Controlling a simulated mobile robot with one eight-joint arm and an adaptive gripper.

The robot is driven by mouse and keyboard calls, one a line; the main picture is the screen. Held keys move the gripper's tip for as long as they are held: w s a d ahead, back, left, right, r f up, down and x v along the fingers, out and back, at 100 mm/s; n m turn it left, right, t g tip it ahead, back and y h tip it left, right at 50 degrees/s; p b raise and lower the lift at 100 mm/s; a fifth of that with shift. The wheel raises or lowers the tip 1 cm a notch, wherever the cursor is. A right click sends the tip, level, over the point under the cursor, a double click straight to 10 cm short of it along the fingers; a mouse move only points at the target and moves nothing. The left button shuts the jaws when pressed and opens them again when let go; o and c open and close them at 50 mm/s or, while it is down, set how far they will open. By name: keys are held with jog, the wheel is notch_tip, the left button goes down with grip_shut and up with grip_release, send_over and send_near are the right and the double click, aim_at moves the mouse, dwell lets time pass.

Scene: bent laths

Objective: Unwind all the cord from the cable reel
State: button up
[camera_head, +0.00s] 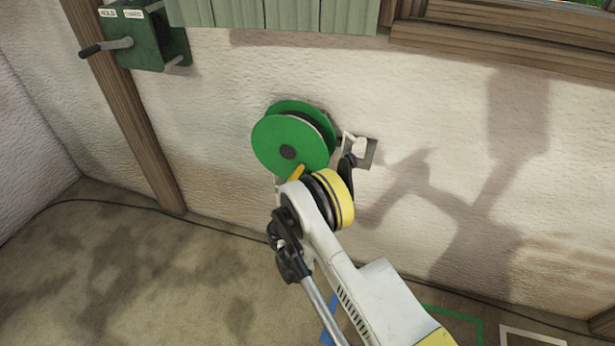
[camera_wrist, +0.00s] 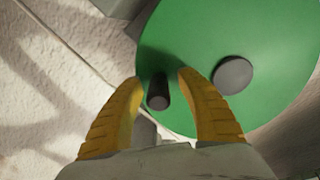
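The green cable reel (camera_head: 283,140) is mounted on the wall, with its front disc facing out. A dark band, perhaps cord, shows between its two discs; how much cord is on it I cannot tell. In the wrist view the disc (camera_wrist: 200,40) has a dark round hub (camera_wrist: 233,75) and a dark peg (camera_wrist: 157,95) standing out near its edge. My gripper (camera_wrist: 159,80) is open, its two yellow fingers on either side of the peg with visible gaps. In the head view my gripper (camera_head: 297,172) is at the reel's lower edge, and my arm hides part of that area.
A green box (camera_head: 150,45) with a dark crank handle (camera_head: 105,47) and labels hangs at the upper left, beside a wooden post (camera_head: 125,115). A pale bracket (camera_head: 368,152) is right of the reel. A thin dark cable (camera_head: 110,201) runs along the wall's foot.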

aim_at(310, 150)
notch_tip(310, 150, up, 10)
jog(key=shift+r, duration=0.1)
dwell(0.4)
jog(key=shift+c, duration=0.2)
